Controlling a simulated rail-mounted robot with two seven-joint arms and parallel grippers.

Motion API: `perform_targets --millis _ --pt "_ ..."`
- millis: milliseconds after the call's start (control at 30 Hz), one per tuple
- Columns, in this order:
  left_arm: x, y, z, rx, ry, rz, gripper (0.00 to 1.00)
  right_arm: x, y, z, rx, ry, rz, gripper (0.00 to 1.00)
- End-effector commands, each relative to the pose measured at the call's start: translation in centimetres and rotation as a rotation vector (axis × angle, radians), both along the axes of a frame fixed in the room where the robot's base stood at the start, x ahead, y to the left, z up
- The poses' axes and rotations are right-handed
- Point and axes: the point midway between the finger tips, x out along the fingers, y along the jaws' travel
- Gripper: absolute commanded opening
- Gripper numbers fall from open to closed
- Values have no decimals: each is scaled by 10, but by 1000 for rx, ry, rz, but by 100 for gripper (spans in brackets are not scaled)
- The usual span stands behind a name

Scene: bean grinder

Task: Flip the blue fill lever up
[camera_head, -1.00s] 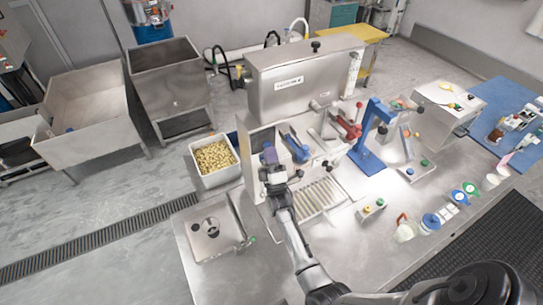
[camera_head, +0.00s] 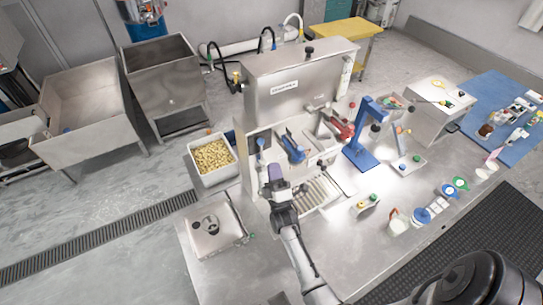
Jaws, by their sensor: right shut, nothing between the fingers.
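A small blue lever (camera_head: 260,143) shows at the left end of the steel machine's front panel. It looks roughly upright, but it is too small to be sure. A larger blue handle (camera_head: 293,149) sits to its right on the same machine. My right gripper (camera_head: 274,170) is shut and empty, in front of and slightly below the small blue lever in the picture, with a visible gap between them. My left gripper is out of view.
The steel machine (camera_head: 300,90) stands behind, with a red handle (camera_head: 341,128) on its right. A blue stand (camera_head: 362,155) is further right. A bin of beans (camera_head: 212,157) is at left. A steel box (camera_head: 212,228) sits on the table's near left.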

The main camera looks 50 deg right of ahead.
Motion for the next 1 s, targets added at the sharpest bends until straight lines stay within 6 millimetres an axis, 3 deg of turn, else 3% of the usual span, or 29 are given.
perform_targets --millis 300,1000 --pt "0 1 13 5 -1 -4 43 -18 13 5 0 -1 6 0" --pt "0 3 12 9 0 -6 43 -19 13 4 7 6 15 0"
